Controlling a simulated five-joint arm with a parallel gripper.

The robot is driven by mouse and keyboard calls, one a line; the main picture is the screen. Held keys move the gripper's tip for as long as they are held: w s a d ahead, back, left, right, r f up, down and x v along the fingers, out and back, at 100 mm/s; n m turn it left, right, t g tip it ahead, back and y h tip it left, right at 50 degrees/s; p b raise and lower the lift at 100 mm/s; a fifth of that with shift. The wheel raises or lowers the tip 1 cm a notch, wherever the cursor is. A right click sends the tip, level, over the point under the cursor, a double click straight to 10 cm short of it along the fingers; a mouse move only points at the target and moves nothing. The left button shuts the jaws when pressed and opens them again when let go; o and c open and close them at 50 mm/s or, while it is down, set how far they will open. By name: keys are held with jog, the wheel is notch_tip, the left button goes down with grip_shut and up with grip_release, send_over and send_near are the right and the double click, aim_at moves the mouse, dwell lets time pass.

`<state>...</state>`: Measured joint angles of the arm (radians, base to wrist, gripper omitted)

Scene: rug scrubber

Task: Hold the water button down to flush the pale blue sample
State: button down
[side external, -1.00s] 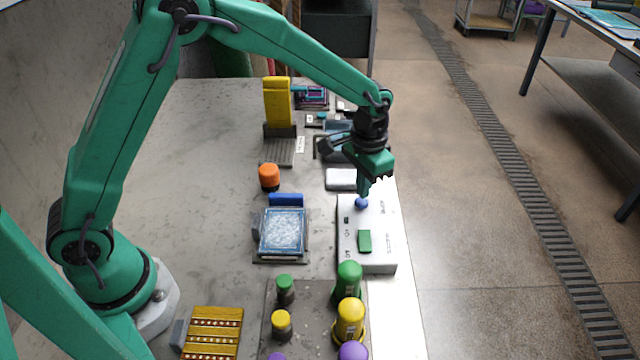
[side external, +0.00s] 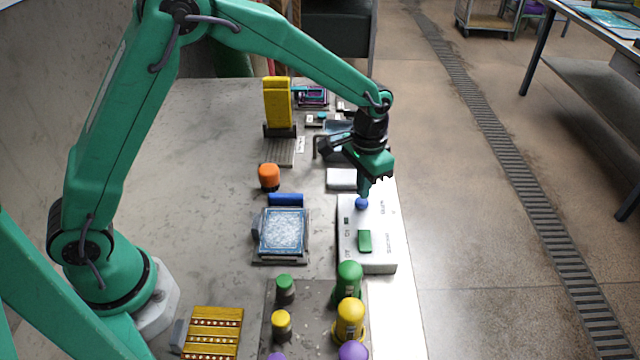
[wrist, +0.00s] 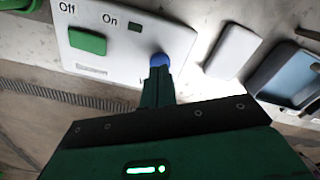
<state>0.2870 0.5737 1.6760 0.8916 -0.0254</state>
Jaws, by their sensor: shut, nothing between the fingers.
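The blue button (side external: 361,204) sits on the white control box (side external: 384,252) at the right side of the table. It also shows in the wrist view (wrist: 159,60). My gripper (side external: 363,193) is shut and empty, pointing down with its fingertips at the blue button. The tips look in contact with it, and how far it is pressed I cannot tell. The pale blue sample (side external: 283,231) lies flat in a dark-edged holder left of the box, with a blue roller (side external: 286,200) behind it.
A green rocker (side external: 364,241) is on the same box, near "Off" and "On" labels in the wrist view. Green and yellow bottles (side external: 349,318) stand in front. An orange-capped jar (side external: 269,177) and a white block (side external: 341,179) stand behind.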

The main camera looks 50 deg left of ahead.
jog(key=shift+f, duration=1.2)
dwell(1.6)
jog(key=shift+r, duration=3.6)
jog(key=s+a+r+n+t, duration=0.1)
jog(key=s+a+r+t, duration=0.2)
jog(key=s+a+r, duration=0.75)
jog(key=s+a+r+n+t, duration=0.1)
jog(key=s, duration=0.6)
jog(key=s+a+r+n+t, duration=0.1)
jog(key=s+a, duration=0.1)
jog(key=s, duration=0.5)
jog(key=shift+s+a+r+t, duration=0.2)
jog(key=shift+r+t, duration=0.1)
jog(key=shift+r, duration=0.1)
